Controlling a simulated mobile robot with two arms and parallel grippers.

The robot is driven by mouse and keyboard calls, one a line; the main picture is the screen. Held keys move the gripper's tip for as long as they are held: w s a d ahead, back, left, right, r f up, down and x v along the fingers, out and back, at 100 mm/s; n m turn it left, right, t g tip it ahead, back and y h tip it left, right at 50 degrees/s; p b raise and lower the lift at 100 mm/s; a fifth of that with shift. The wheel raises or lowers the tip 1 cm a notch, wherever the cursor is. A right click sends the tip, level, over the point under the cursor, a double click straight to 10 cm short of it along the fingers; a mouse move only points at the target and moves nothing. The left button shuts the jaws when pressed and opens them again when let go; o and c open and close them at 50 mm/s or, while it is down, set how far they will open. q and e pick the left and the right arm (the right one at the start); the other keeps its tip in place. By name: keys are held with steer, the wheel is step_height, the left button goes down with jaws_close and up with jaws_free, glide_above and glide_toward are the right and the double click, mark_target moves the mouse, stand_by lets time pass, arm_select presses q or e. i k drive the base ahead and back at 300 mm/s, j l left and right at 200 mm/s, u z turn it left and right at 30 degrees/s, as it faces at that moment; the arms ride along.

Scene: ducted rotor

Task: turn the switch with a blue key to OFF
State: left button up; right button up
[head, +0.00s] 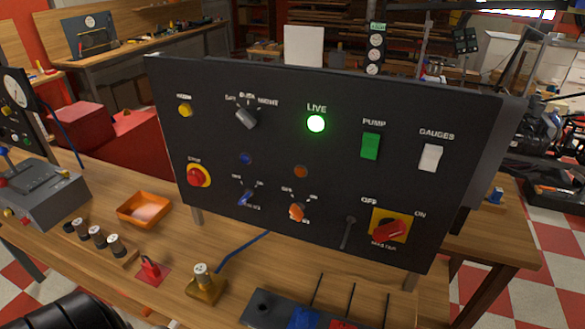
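A black upright control panel (340,90) stands on the wooden workbench. The switch with a blue key (246,197) is in its lower left part, between a red mushroom button on a yellow ring (198,176) and a switch with an orange key (296,211). The blue key looks slanted, and small labels sit around it. They are too blurred to read, so I cannot tell which position it points to. A blue round lamp or button (245,158) is above it. Neither gripper shows in the head view.
The panel also has a lit green LIVE lamp (316,124), a grey rotary knob (246,118), a black lever (348,232) and a red MASTER switch (389,231). In front on the bench (165,258) are an orange tray (144,209), a brass-coloured block (205,287) and a dark box with rods (310,316).

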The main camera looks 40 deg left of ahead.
mark_target(249, 193)
steer(key=u, duration=1.45)
steer(key=j, duration=0.35)
steer(key=k+j, duration=0.1)
steer(key=j, duration=0.25)
